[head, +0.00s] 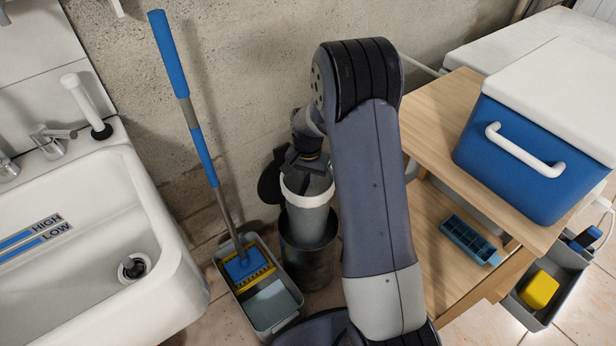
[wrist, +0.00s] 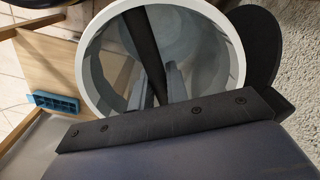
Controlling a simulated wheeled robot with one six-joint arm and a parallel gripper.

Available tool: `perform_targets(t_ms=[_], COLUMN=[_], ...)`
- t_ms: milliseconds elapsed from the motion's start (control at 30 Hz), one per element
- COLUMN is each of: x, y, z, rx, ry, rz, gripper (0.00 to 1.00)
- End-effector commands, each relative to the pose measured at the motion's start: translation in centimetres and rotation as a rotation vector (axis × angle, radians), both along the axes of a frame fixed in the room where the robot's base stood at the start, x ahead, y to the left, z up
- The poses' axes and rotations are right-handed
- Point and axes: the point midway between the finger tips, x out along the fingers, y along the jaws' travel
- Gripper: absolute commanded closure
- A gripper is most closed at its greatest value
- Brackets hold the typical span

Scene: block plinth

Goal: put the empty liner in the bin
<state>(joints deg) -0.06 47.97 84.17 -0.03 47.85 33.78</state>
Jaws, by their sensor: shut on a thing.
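The empty liner (head: 307,220) is a grey bucket with a white rim. In the wrist view I look down into the liner (wrist: 205,50), and nothing lies in it. A dark bar (wrist: 147,45) crosses its mouth. My gripper (head: 308,168) is shut on the liner at its top; the fingers (wrist: 155,88) show on either side of the bar. The dark cylindrical bin (head: 308,268) stands on the floor directly below. The liner's lower end overlaps the bin's mouth in the head view; I cannot tell how deep it sits. The bin's dark round lid (head: 268,184) is tipped back.
A mop (head: 198,135) leans in a grey bucket (head: 273,306) left of the bin. A white sink (head: 90,240) is at the left. A wooden table (head: 440,120) with a blue cooler (head: 520,160) is at the right; a teal tray (head: 468,240) lies on its lower shelf.

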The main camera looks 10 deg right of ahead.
Motion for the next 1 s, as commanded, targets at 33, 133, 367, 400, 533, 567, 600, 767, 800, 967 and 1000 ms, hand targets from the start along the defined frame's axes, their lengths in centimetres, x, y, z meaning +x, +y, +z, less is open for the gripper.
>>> perform_targets(t_ms=[33, 133, 367, 400, 533, 567, 600, 767, 800, 967, 1000], x=[0.0, 0.0, 0.0, 0.0, 0.0, 0.0, 0.0, 0.0, 0.0, 0.0, 0.0], y=[0.0, 0.0, 0.0, 0.0, 0.0, 0.0, 0.0, 0.0, 0.0, 0.0, 0.0], z=[-0.8, -1.8, -3.8, -4.1, -5.3, -5.6, -6.0, -7.4, -7.8, -9.2, -9.6], rx=[0.001, 0.0, 0.0, 0.0, 0.001, 0.001, 0.0, 0.001, 0.0, 0.0, 0.0], ry=[0.001, 0.001, 0.0, 0.0, 0.001, 0.001, 0.001, 0.001, 0.0, 0.0, 0.0], rz=[0.0, 0.0, 0.0, 0.0, 0.0, 0.0, 0.0, 0.0, 0.0, 0.0, 0.0], gripper=[1.0, 1.0, 1.0, 1.0, 1.0, 1.0, 1.0, 1.0, 1.0, 1.0, 1.0])
